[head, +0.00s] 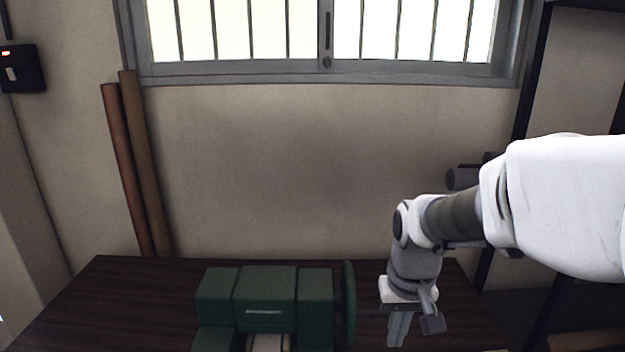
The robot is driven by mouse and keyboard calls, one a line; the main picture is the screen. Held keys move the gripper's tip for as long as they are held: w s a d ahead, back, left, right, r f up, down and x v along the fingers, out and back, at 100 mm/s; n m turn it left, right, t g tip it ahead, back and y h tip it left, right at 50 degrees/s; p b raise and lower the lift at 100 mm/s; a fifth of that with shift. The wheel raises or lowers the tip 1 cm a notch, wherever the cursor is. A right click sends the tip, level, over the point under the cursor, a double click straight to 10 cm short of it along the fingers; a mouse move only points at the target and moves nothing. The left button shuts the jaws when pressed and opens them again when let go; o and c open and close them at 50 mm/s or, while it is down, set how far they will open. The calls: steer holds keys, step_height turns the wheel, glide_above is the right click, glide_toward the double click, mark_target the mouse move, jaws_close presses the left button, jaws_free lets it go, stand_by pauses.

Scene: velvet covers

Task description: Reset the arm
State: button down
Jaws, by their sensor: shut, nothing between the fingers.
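My gripper (398,340) hangs from my arm, which comes in from the right side of the head view. It points down over the right part of the dark wooden table (120,300). Its fingers are shut, and I see nothing held in them. The fingertips are close to the bottom edge of the picture.
A green machine (265,290) with a round disc (348,305) on its right side stands on the table, just left of my gripper. Two brown poles (130,170) lean on the wall at left. A barred window (325,35) is above. The table's left part looks clear.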

steer(key=s+r+t, duration=0.4)
steer(key=s+r, duration=0.5)
steer(key=s, duration=0.3)
steer(key=shift+r+t, duration=0.2)
steer(key=shift+t, duration=0.1)
stand_by(1.5)
